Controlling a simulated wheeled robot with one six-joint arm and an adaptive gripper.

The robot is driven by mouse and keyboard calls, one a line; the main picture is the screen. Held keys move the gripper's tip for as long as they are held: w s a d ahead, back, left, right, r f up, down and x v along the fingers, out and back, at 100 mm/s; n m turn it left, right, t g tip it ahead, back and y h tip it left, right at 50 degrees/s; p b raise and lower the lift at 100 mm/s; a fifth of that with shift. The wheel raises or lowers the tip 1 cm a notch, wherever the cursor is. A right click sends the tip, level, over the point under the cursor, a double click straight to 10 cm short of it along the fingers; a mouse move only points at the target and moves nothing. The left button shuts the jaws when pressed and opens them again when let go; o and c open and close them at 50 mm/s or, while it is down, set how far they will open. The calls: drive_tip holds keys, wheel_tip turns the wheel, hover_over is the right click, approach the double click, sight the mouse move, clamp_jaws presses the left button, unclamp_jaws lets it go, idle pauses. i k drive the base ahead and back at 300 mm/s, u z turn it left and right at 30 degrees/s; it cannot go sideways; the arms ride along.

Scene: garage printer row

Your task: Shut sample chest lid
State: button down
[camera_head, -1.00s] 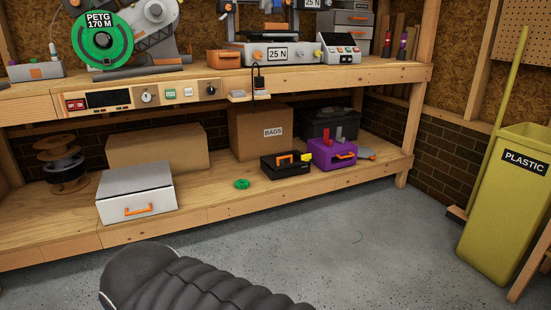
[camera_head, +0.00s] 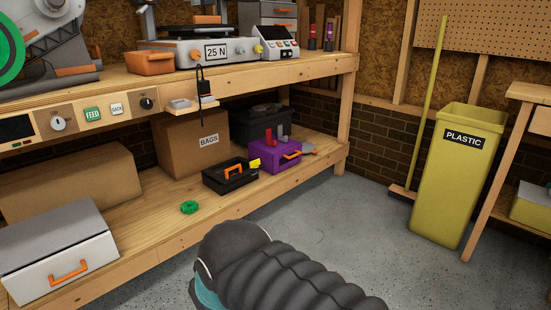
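No label marks which box is the sample chest. A grey-white chest with an orange front handle (camera_head: 62,255) sits on the lower shelf at the left, cut by the picture's edge; its top looks closed.
A green ring (camera_head: 189,207) lies on the lower shelf (camera_head: 180,235). A cardboard box marked BAGS (camera_head: 193,145) stands behind. The workbench top overhangs the shelf. A yellow PLASTIC bin (camera_head: 455,185) stands at the right. The grey floor (camera_head: 345,225) between is clear.

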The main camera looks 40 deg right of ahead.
sight(208, 171)
drive_tip(key=z, duration=0.2)
drive_tip(key=i, duration=0.9)
drive_tip(key=u, duration=0.2)
